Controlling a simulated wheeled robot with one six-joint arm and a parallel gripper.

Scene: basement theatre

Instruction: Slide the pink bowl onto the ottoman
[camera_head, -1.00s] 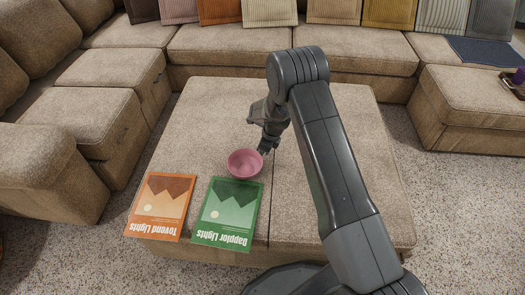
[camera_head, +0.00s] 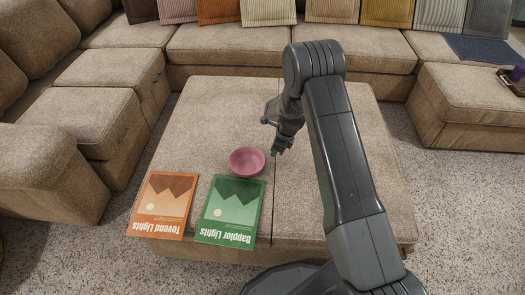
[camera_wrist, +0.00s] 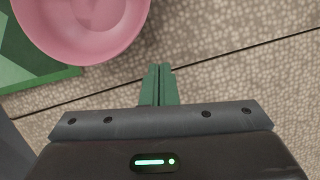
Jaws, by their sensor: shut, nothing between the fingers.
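The pink bowl (camera_head: 246,161) stands upright on the near half of the beige ottoman (camera_head: 215,115), at the far edge of the green book. It also shows at the upper left of the wrist view (camera_wrist: 85,25). My gripper (camera_head: 275,152) is to the right of the bowl and a little apart from it, low over the ottoman. Its green fingers (camera_wrist: 159,70) are together in the wrist view, with nothing between them. A dark seam of the ottoman passes by the fingertips.
A green book (camera_head: 230,212) and an orange book (camera_head: 162,205) lie on the ottoman's near left part. A brown sectional sofa (camera_head: 215,48) surrounds the ottoman at the back and left. A second footrest (camera_head: 470,100) with a tray stands at right. The ottoman's far part is clear.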

